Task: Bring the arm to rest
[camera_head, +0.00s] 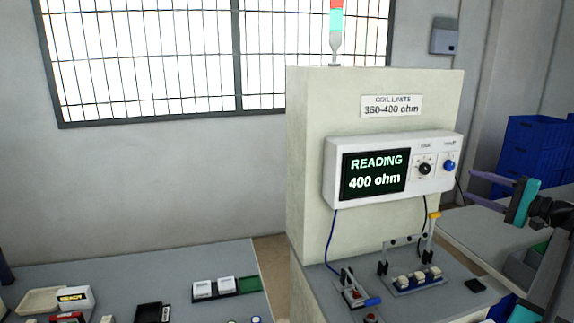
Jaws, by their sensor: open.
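My gripper (456,186) is at the right edge, with two thin purple fingers spread apart and pointing left from a teal part. It is open, and nothing shows between the fingers. It appears in front of the blue crates and the right-hand bench. My dark arm runs off the right edge, so most of it is out of view.
A meter (392,170) reading 400 ohm is on a cream cabinet (310,150) labelled 360-400 ohm. A fixture (418,280) with several small pale parts stands below. A left table (130,270) holds small boxes. Blue crates (535,145) stand behind.

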